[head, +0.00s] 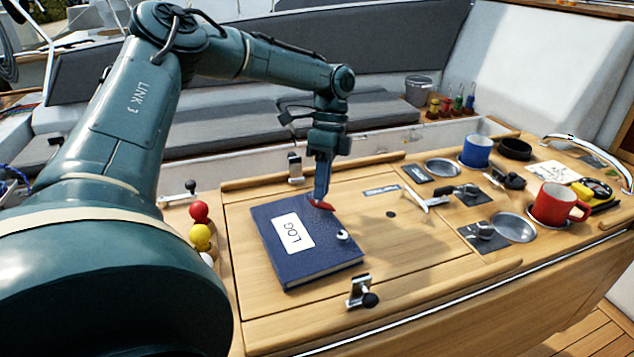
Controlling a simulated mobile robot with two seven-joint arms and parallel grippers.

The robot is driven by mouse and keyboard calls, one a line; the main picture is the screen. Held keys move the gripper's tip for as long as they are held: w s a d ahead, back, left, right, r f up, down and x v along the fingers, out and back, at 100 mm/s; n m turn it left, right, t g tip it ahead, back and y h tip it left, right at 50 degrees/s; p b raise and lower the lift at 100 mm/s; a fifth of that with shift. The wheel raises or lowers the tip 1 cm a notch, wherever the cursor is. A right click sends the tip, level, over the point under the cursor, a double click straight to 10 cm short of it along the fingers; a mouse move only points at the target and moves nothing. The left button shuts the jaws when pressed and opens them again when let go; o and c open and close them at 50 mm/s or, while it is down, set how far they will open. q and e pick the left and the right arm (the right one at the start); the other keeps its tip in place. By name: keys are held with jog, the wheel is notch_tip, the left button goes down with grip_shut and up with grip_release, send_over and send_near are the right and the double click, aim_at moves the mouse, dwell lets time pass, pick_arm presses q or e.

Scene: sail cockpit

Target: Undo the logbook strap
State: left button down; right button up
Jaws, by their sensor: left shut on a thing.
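The dark blue logbook (278,228) lies flat and closed on the wooden table, with a white LOG label on its cover. A small white round stud (342,235) sits near its right edge. My left gripper (321,199) points down at the book's upper right edge. It is shut on a small red strap tab (324,206), which shows at the fingertips. The fingers hide part of the tab, and I cannot tell how the rest of the strap runs. My right gripper is not in view.
Metal clips with black knobs stand behind (295,168) and in front (361,291) of the book. Red and yellow balls (200,222) are at left. A blue mug (476,151), a red mug (558,204) and metal fittings occupy the right side. Bare wood lies right of the book.

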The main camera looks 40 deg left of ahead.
pick_arm(q)
jog(key=shift+w+d+g, duration=0.1)
jog(key=shift+w+g, duration=0.1)
jog(key=shift+g, duration=0.2)
jog(key=shift+r, duration=0.1)
jog(key=c, duration=1.3)
grip_release()
jog(key=shift+w+r, duration=0.1)
jog(key=v, duration=1.3)
jog(key=shift+d, duration=0.2)
